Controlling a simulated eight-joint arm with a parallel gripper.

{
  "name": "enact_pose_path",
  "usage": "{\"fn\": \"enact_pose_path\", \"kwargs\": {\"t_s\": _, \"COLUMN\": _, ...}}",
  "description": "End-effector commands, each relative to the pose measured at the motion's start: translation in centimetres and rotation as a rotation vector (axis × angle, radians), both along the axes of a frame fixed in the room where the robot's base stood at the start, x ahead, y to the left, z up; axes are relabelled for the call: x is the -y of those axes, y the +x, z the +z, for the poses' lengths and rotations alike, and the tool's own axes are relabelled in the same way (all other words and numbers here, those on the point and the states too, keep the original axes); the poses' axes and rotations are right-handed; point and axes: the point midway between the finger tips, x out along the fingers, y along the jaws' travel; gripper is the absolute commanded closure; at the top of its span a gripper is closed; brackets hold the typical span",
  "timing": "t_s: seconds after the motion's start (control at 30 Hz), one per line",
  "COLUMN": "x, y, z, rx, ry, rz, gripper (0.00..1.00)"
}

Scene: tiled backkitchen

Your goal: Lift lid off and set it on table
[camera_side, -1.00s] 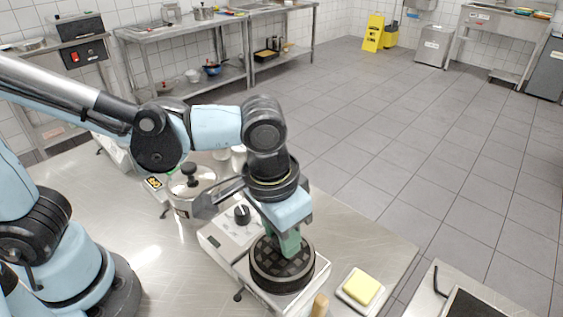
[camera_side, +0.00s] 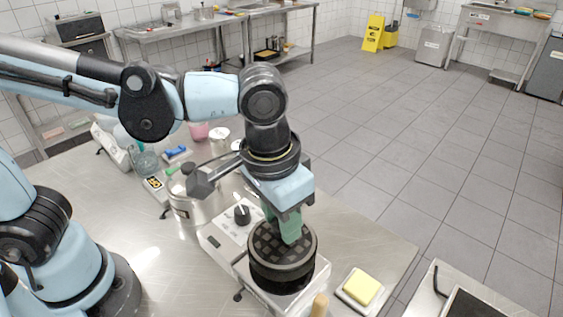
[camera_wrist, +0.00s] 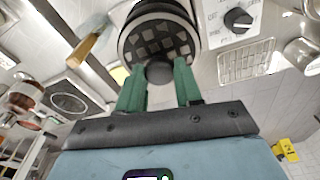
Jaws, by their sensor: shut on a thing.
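The lid (camera_side: 268,243) is a dark disc with a grid-patterned top and a lighter rim. It is in the side view, above a white appliance (camera_side: 222,232) with a black dial. My gripper (camera_side: 291,236) reaches down to it with green fingers. In the wrist view my gripper (camera_wrist: 159,76) is shut on the lid's dark round knob, one finger on each side, and the lid (camera_wrist: 150,40) shows beyond. The lid looks raised, with a dark round part beneath it. How wide the gap is cannot be told.
A steel pot (camera_side: 183,210) with its own lid stands left of the appliance. A yellow sponge on a white dish (camera_side: 348,300) lies to the right, near a wooden handle (camera_side: 319,306). The steel table (camera_side: 150,285) is bare at the front left.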

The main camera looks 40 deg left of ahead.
Motion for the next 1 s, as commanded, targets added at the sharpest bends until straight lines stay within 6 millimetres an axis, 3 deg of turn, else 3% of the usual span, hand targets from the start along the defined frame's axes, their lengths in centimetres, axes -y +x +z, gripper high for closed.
{"fn": "enact_pose_path", "kwargs": {"t_s": 0.5, "x": 3.7, "y": -9.0, "z": 6.4, "rx": 0.000, "ry": 0.001, "rz": -0.007, "gripper": 1.00}}
{"fn": "enact_pose_path", "kwargs": {"t_s": 0.77, "x": 4.4, "y": -10.7, "z": 7.9, "rx": 0.000, "ry": 0.000, "rz": -0.001, "gripper": 1.00}}
{"fn": "enact_pose_path", "kwargs": {"t_s": 1.0, "x": 4.5, "y": -10.8, "z": 11.5, "rx": 0.000, "ry": 0.000, "rz": 0.001, "gripper": 1.00}}
